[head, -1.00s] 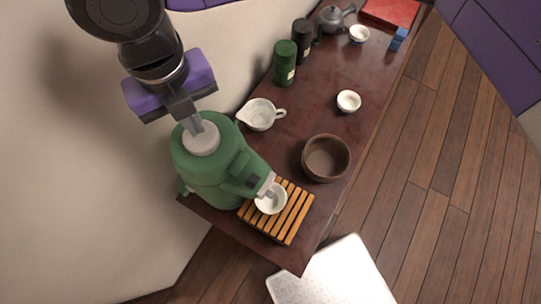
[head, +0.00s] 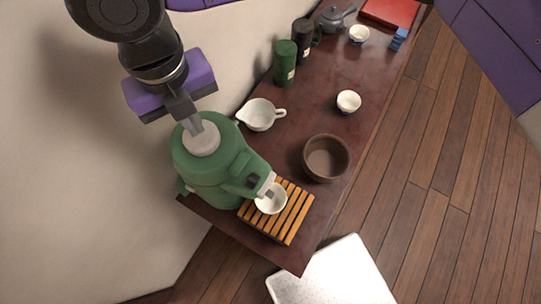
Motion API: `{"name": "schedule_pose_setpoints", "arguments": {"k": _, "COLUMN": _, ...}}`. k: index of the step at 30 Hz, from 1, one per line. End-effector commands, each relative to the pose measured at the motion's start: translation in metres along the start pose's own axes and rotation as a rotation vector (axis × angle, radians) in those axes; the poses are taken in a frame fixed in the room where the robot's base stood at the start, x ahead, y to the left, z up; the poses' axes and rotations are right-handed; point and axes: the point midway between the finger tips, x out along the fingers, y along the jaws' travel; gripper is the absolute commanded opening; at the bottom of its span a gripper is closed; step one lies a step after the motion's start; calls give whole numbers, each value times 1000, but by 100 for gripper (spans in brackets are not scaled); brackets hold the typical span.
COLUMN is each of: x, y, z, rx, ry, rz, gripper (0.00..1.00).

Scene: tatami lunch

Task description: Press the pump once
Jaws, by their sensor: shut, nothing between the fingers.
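The green pump pot (head: 212,172) stands upright near the close end of the dark table. Its round pale pump button (head: 201,142) is on top. My gripper (head: 196,124) is shut and empty, pointing down with its fingertips at the button; they appear to touch it. How far the button is pressed I cannot tell. The spout points right over a white cup (head: 270,199), which stands on the slatted wooden tray (head: 296,208). Part of the cup is hidden by the spout.
A white pouring jug (head: 259,114) stands just behind the pot. A brown bowl (head: 326,158) and a small white cup (head: 348,101) are to the right. Green (head: 285,63) and black (head: 302,42) canisters stand farther back. A wall is close on the left.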

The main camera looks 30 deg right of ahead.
Motion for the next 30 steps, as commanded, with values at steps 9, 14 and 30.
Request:
{"name": "schedule_pose_setpoints", "arguments": {"k": 9, "x": 9, "y": 0, "z": 0, "rx": 0, "ry": 1, "rz": 0, "gripper": 0}}
{"name": "schedule_pose_setpoints", "arguments": {"k": 14, "x": 14, "y": 0, "z": 0, "rx": 0, "ry": 1, "rz": 0, "gripper": 0}}
{"name": "schedule_pose_setpoints", "arguments": {"k": 30, "x": 32, "y": 0, "z": 0, "rx": 1, "ry": 2, "rz": -1, "gripper": 0}}
